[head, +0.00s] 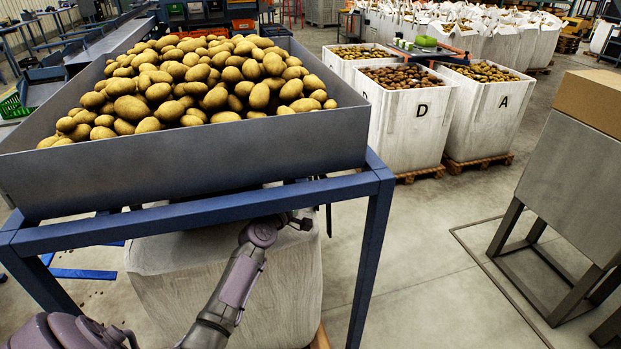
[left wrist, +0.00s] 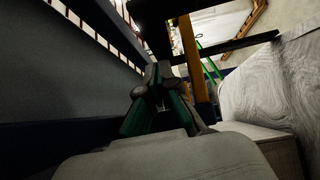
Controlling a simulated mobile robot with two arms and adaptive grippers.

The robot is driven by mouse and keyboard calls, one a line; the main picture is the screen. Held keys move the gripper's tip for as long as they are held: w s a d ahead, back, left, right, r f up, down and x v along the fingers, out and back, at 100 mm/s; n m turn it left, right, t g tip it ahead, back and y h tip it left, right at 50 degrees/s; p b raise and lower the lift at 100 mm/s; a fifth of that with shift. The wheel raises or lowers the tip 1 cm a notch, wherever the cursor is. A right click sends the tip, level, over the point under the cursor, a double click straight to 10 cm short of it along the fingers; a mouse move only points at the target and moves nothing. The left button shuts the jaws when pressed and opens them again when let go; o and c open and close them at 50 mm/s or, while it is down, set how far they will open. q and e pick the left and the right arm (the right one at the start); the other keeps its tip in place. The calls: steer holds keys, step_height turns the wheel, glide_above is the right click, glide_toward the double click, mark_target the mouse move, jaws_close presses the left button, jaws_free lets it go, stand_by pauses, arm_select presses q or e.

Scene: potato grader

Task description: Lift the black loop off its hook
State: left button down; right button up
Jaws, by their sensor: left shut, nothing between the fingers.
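A thin black strip (head: 328,221) hangs below the blue frame's front beam, near its right leg; it may be the black loop, but its hook cannot be made out. My left gripper (head: 303,222) is just left of the strip, under the beam, small and partly hidden. In the left wrist view the left gripper (left wrist: 160,74) has its fingers close together, with nothing seen between them. Dark bars lie beyond the fingertips there, and I cannot tell whether one is the loop. My right gripper is in neither view.
A grey hopper (head: 200,158) full of potatoes sits on the blue frame (head: 375,230) above my left arm. A white bag (head: 285,285) stands below it. Potato boxes (head: 412,125) stand behind. The floor to the right is clear up to a grey stand (head: 575,185).

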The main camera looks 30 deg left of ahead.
arm_select(q)
steer(key=w, duration=0.3)
steer(key=shift+w+a, duration=0.15)
steer(key=shift+w, duration=0.05)
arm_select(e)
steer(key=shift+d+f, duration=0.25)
arm_select(q)
steer(key=shift+r, duration=0.15)
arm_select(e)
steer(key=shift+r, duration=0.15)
